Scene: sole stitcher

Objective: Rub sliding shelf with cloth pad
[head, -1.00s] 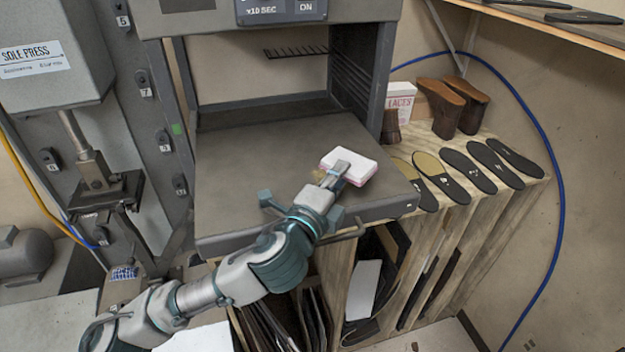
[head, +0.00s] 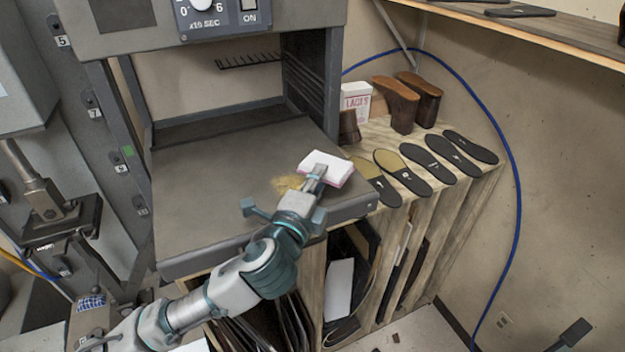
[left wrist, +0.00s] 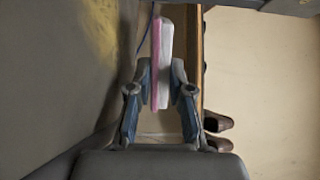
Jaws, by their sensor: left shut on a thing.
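The sliding shelf (head: 200,185) is a flat grey plate under the press opening, with a dusty yellow patch (head: 289,185) near its right front. The patch also shows in the left wrist view (left wrist: 98,35). My left gripper (head: 318,176) is shut on the cloth pad (head: 328,166), a white block with a pink layer. The pad is at the shelf's right edge, just right of the patch. In the left wrist view the pad (left wrist: 164,60) stands between the two fingers, pink side toward the shelf. I cannot tell whether it touches the shelf.
Brown shoe forms (head: 405,105), a laces box (head: 355,102) and several soles (head: 425,165) lie on the wooden rack right of the shelf. The press housing (head: 200,15) overhangs the shelf.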

